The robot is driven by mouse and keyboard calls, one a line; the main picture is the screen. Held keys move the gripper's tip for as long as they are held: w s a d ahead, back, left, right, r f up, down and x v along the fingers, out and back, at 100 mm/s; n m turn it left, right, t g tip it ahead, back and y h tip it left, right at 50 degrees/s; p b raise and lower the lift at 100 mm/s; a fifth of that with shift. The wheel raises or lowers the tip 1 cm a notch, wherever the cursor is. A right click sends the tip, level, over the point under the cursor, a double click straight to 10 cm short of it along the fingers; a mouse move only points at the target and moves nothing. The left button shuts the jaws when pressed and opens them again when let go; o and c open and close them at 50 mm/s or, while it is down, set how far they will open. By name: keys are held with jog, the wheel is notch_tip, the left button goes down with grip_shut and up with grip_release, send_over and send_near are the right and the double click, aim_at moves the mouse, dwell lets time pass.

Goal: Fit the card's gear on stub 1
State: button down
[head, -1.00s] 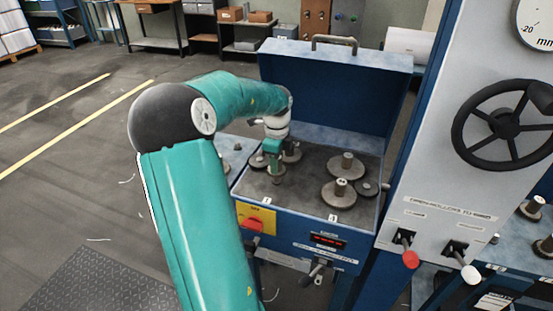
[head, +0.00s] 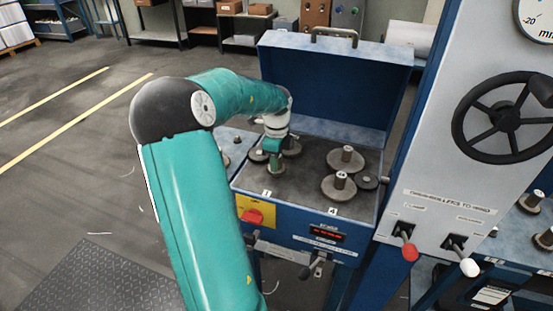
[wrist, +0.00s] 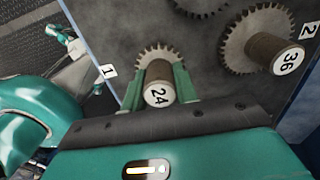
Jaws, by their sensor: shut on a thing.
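My gripper (wrist: 159,88) is shut on the hub of a small toothed gear (wrist: 150,53) marked 24. The fingers sit on both sides of the hub, and grey teeth show beyond it. The label 1 (wrist: 109,71) is beside this gear. Stub 1 is hidden, so I cannot tell whether the gear is around it. I cannot make out the card.
A gear marked 36 (wrist: 265,50) stands by label 2 (wrist: 308,30), and another gear (wrist: 202,4) is partly cut off. The raised lid (head: 335,90) stands behind.

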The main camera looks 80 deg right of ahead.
jog(key=shift+f, duration=0.4)
jog(key=shift+f, duration=0.25)
jog(key=c, duration=1)
grip_release()
notch_tip(320, 180, up, 14)
